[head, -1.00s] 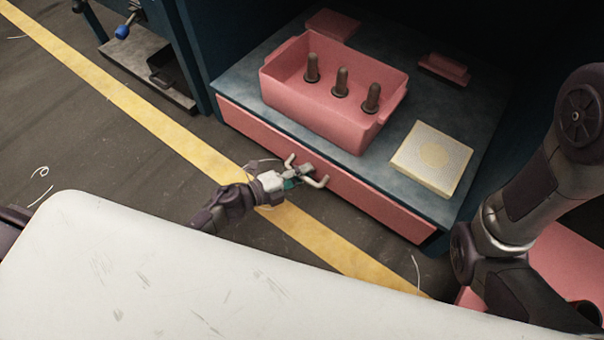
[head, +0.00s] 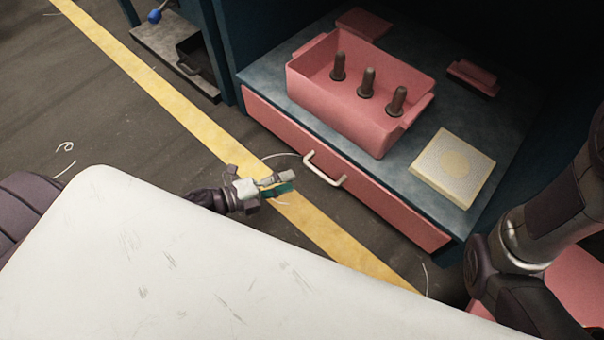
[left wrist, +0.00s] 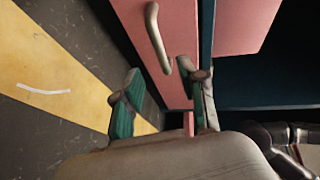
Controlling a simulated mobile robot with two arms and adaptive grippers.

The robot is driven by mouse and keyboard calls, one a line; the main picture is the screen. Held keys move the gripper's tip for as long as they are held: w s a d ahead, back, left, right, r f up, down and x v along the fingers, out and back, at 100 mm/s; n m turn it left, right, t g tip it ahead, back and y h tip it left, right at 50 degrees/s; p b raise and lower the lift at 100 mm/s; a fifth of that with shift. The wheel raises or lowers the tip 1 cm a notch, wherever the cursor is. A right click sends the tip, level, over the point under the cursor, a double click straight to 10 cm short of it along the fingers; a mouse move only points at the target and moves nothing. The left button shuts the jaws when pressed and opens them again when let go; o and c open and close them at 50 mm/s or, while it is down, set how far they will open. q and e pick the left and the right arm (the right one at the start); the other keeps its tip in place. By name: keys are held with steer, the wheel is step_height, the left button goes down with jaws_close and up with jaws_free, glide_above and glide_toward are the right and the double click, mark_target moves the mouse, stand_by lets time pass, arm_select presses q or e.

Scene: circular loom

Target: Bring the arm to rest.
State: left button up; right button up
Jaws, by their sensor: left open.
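My left gripper (head: 282,183) is open and empty in the head view, low over the floor's yellow line. It is to the left of the drawer handle (head: 324,169) and apart from it. In the left wrist view its two green-padded fingers (left wrist: 163,100) stand spread, with the pale handle (left wrist: 158,38) beyond them. The handle is on a pink drawer front (head: 380,195), which looks shut under the blue shelf. My right arm (head: 540,235) shows at the right edge of the head view; its gripper is out of view.
On the shelf (head: 400,170) stand a pink bin (head: 350,110) holding three dark pegs, a cream block (head: 453,167) and small pink pieces (head: 472,77). A white surface (head: 150,260) fills the foreground. Floor with a yellow line (head: 170,95) is open at left.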

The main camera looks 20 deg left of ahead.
arm_select(q)
steer(key=shift+v, duration=0.75)
